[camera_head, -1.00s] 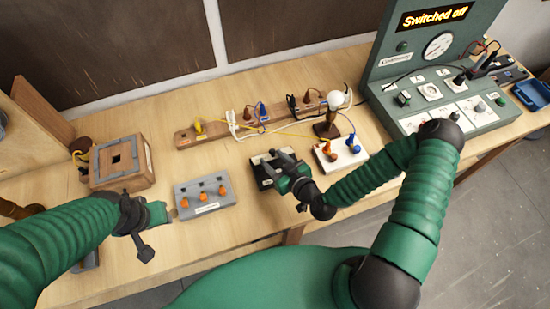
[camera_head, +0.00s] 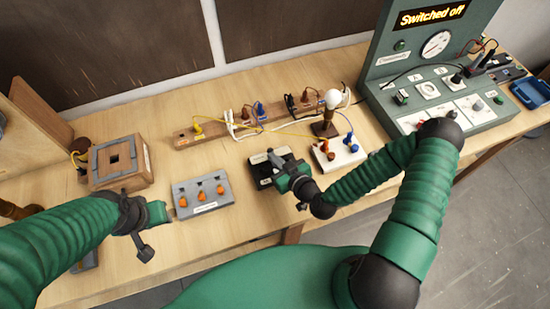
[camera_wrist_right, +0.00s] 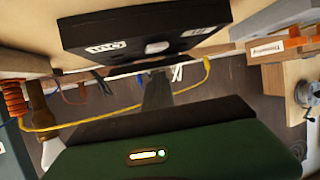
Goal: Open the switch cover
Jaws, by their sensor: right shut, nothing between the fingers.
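A black box (camera_head: 259,181) with pale labels lies on the table in front of my body, and I take it for the switch. In the right wrist view the black box (camera_wrist_right: 205,28) shows at the top, with a small white part on its face. My right gripper (camera_head: 272,155) is shut and empty over the box; its fingers also show in the wrist view (camera_wrist_right: 157,85). I cannot tell whether they touch it. The fingers and hand hide part of the box. My left gripper (camera_head: 171,213) is beside the grey block; its jaw state is unclear.
A grey block (camera_head: 203,205) with orange terminals stands to the left, and a wooden box (camera_head: 125,178) is beyond it. A white terminal block (camera_head: 342,159) and a bulb (camera_head: 333,99) are to the right. Yellow cable (camera_head: 280,124) runs behind. The green console (camera_head: 440,70) reads "Switched off".

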